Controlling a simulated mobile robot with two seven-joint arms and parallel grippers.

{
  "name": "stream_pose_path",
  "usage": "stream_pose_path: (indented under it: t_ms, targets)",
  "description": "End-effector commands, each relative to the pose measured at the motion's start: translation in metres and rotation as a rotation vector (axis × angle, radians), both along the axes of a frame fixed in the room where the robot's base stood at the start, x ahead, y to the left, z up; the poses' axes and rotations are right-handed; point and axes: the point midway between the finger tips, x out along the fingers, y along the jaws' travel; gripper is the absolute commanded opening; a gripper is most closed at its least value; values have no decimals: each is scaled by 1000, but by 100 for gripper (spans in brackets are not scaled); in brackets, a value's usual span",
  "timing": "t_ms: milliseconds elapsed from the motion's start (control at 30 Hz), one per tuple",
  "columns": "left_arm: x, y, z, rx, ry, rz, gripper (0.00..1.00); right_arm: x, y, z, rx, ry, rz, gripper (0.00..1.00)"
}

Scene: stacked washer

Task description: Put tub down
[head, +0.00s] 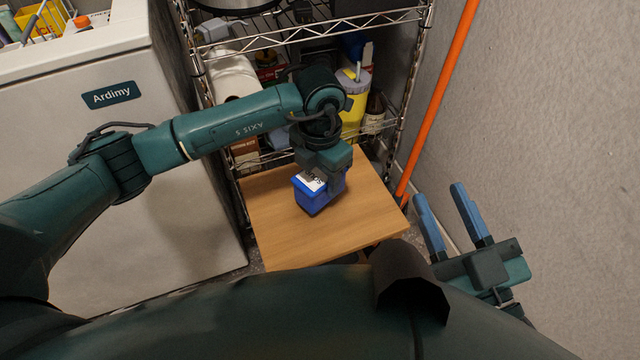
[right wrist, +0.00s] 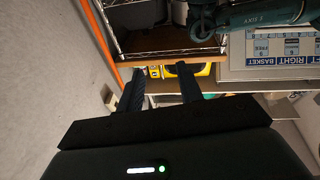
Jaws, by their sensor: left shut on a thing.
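The tub is a small blue box (head: 313,199) with a white label on its top. In the head view it is at the middle of a square wooden table top (head: 281,236). My left gripper (head: 331,184) is shut on the tub from above and hides its right part. Whether the tub's bottom touches the wood I cannot tell. My right gripper (head: 450,210) is open and empty at the lower right, beside the grey wall. Its two fingers also show apart in the right wrist view (right wrist: 158,85).
A wire shelf (head: 305,38) with bottles and a yellow container (head: 353,105) stands behind the table. A white appliance (head: 125,215) is at the left. An orange pole (head: 437,100) leans at the right. Bare wood surrounds the tub.

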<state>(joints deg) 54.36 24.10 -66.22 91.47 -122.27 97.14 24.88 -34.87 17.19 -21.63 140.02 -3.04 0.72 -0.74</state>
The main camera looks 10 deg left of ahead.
Motion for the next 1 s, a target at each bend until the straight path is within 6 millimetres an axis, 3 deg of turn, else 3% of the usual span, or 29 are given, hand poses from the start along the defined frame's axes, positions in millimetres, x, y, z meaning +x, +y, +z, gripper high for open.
stream_pose_path:
  t_ms: [33, 100, 500, 533, 767, 1000]
  targets:
    - [0, 0, -14, -1, 2, 0, 21, 0, 1, -4, 10, -1, 5, 36]
    - [0, 0, -21, 0, 1, 1, 21, 0, 1, -3, 18, 0, 10, 36]
    - [0, 0, -26, -1, -1, 0, 21, 0, 2, -2, 22, -5, 12, 36]
    - [0, 0, -25, 0, 0, 0, 55, 1, 2, 0, 23, -9, 13, 36]
    - [0, 0, -25, 1, 1, 0, 74, 1, 2, 2, 24, -15, 13, 36]
    - [0, 0, -24, 1, 1, 0, 74, 0, 2, 3, 23, -16, 15, 36]
